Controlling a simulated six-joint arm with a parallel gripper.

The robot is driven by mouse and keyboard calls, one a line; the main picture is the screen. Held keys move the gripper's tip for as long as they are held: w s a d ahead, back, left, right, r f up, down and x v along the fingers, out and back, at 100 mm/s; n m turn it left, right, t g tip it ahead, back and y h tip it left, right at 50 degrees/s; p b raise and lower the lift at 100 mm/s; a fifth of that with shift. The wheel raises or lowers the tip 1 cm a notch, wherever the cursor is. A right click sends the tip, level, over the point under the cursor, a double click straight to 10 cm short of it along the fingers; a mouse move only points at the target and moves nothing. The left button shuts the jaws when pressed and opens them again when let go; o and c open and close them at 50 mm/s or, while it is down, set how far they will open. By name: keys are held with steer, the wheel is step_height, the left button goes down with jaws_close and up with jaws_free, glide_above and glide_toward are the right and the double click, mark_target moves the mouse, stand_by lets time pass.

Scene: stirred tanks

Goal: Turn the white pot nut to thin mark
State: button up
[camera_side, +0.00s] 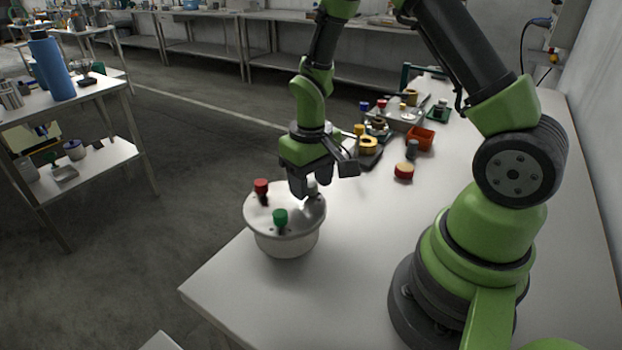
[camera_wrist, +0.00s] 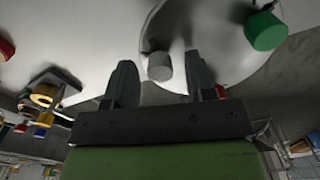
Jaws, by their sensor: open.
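The white pot (camera_side: 287,240) stands near the table's front left edge, with a flat lid (camera_side: 296,225). A red knob (camera_side: 261,187) and a green knob (camera_side: 280,217) stand up from the lid. A white-grey nut (camera_wrist: 160,66) sits on the lid in the wrist view, near its rim; in the side view it is mostly hidden by my gripper. My gripper (camera_side: 305,191) is over the lid's far right part. In the wrist view my gripper (camera_wrist: 162,75) is open, with its fingers on either side of the nut and gaps visible. I cannot make out the thin mark.
The green knob (camera_wrist: 265,30) is to the right of my fingers in the wrist view. A red-topped round piece (camera_side: 404,171), an orange bin (camera_side: 420,138) and several fittings stand farther back on the table (camera_side: 350,260). The table right of the pot is clear.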

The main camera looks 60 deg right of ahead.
steer(key=shift+r, duration=0.1)
step_height(320, 180, up, 9)
steer(key=shift+r, duration=0.4)
step_height(320, 180, up, 9)
steer(key=t, duration=0.3)
glide_above(311, 183)
steer(key=s+a, duration=0.4)
steer(key=s, duration=0.1)
steer(key=s+a+r+m+t+y, duration=0.1)
steer(key=s+a+r+t+y, duration=0.1)
steer(key=s, duration=0.6)
steer(key=shift+a+r+t, duration=0.7)
steer(key=shift+r+t, duration=0.1)
steer(key=shift+t, duration=0.3)
